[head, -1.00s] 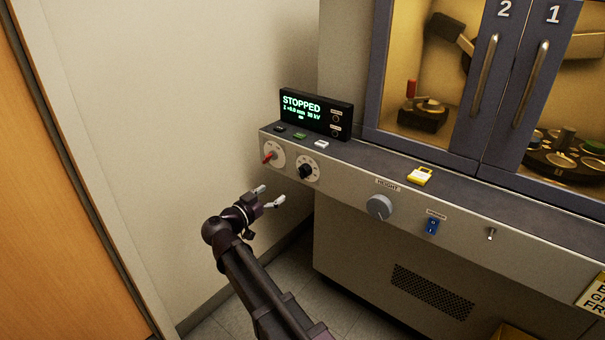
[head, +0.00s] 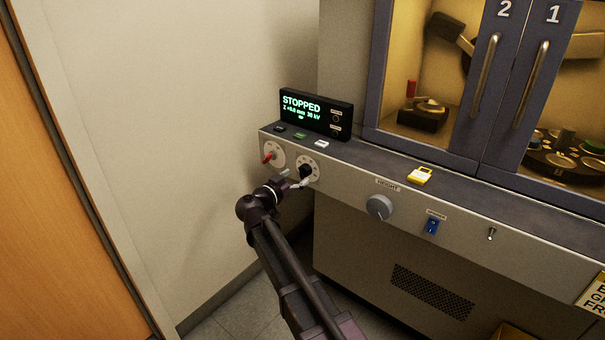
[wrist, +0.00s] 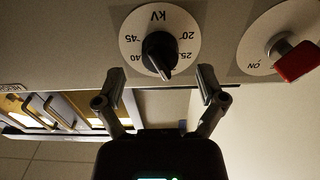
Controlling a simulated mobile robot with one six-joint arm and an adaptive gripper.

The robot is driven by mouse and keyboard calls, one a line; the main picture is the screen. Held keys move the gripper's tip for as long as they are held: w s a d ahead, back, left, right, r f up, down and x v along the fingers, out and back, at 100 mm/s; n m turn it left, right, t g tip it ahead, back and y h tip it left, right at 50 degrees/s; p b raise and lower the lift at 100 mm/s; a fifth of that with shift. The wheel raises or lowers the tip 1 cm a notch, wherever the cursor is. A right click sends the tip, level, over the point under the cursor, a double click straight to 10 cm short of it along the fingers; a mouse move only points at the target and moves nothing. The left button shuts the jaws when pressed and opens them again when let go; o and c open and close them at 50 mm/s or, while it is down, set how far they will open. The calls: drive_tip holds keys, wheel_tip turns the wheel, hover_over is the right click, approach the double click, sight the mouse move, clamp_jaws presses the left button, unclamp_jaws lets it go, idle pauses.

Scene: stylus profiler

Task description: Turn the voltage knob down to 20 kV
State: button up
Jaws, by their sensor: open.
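The voltage knob (head: 305,170) is black on a white round dial, on the left part of the console's front panel. In the wrist view the knob (wrist: 159,52) appears upside down, with kV, 20, 25, 40 and 45 legible on its dial. Its white pointer line lies between 25 and 40. My gripper (head: 294,180) is open and empty, close in front of the dial. In the wrist view the gripper (wrist: 162,88) has its fingertips apart, lined up to either side of the knob and not closed on it.
A red switch (head: 268,157) on its own round plate sits just left of the voltage dial. The wall is at left.

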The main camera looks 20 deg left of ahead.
sight(300, 175)
drive_tip(key=shift+x, duration=1.6)
drive_tip(key=c, duration=1.2)
